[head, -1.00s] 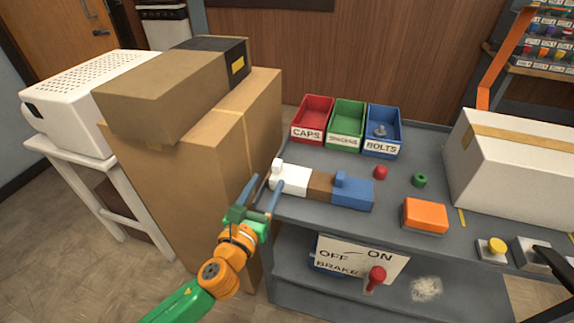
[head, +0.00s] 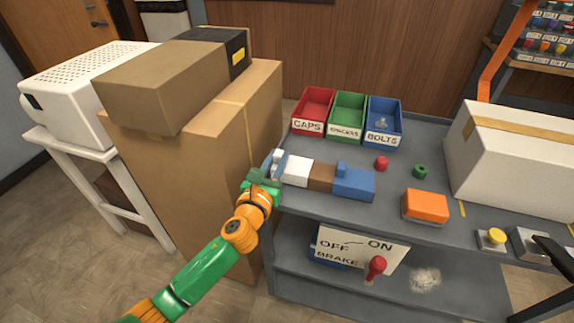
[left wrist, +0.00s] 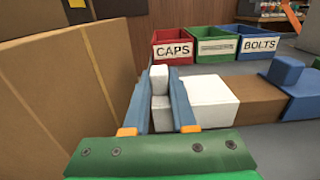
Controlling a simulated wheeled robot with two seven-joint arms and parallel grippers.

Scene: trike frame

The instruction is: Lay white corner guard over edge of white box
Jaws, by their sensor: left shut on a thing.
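The white corner guard (head: 295,173) lies at the left end of a row on the grey cart top, with a raised white part at its left end. In the left wrist view, that raised part (left wrist: 160,80) is between the two blue fingers of my left gripper (left wrist: 157,85), which is shut on it. My left gripper (head: 268,170) reaches in from the left at the cart's edge. The white box (head: 510,175), with tan tape on top, stands at the right of the cart.
A brown piece (head: 322,177) and a blue piece (head: 354,183) continue the row. Red (head: 312,124), green (head: 345,130) and blue (head: 382,136) bins stand behind. An orange block (head: 425,204) lies before the white box. Tall cardboard boxes (head: 215,150) stand close left of my gripper.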

